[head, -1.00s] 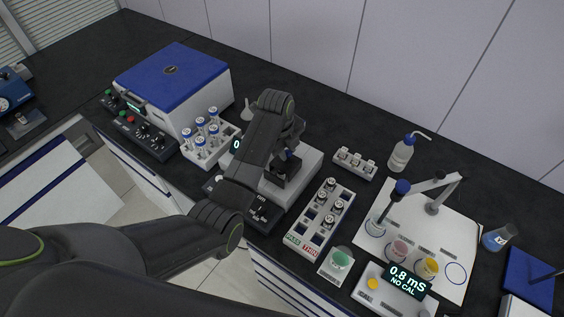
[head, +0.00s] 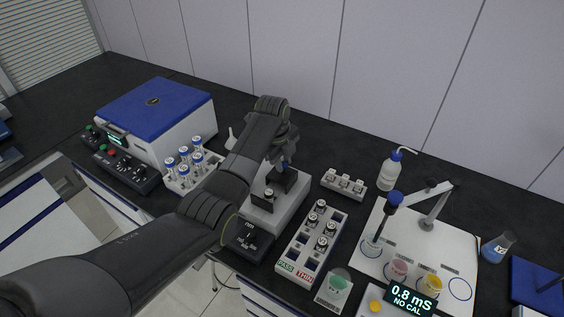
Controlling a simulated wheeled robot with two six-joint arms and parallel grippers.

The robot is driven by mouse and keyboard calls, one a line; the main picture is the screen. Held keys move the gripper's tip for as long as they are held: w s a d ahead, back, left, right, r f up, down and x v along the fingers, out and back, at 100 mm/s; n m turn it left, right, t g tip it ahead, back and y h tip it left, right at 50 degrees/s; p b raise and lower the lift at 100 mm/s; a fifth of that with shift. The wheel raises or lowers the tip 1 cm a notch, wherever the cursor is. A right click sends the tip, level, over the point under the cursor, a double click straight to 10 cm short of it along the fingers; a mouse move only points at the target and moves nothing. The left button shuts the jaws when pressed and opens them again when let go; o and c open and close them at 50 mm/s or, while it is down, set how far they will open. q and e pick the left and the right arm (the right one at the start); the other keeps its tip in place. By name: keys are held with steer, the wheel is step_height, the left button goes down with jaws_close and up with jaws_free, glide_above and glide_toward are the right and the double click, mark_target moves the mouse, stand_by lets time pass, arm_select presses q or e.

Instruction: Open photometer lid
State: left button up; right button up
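The photometer (head: 290,208) is a light grey box with a dark front panel (head: 248,238). It stands left of the vial rack and is partly hidden by my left arm. A dark piece (head: 284,180), which looks like its lid, stands on its top. In front of it is a dark block (head: 262,199) with a small capped vial (head: 269,192). My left gripper (head: 283,165) points down over the photometer's back part, close to the dark piece. The wrist hides its fingers, so I cannot tell whether they are open or touch the lid. My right gripper is out of view.
A blue-topped centrifuge (head: 160,107) and a tube rack (head: 205,158) stand to the left. A PASS/THIN vial rack (head: 298,258), a small white holder (head: 344,184), a wash bottle (head: 391,171) and a conductivity station (head: 452,252) stand to the right.

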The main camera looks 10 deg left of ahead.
arm_select(q)
steer(key=o, duration=0.4)
steer(key=shift+w+d+f, duration=0.1)
steer(key=shift+f, duration=0.05)
steer(key=shift+o, duration=0.2)
steer(key=shift+r, duration=0.55)
step_height(320, 180, up, 11)
steer(key=s+a+b, duration=0.1)
steer(key=s+b, duration=0.1)
steer(key=b, duration=0.1)
step_height(320, 180, up, 4)
steer(key=p, duration=0.6)
glide_above(278, 176)
steer(key=shift+s+a+r+p, duration=0.25)
steer(key=shift+s+r+p, duration=0.2)
steer(key=shift+r+p, duration=0.15)
steer(key=shift+f, duration=0.15)
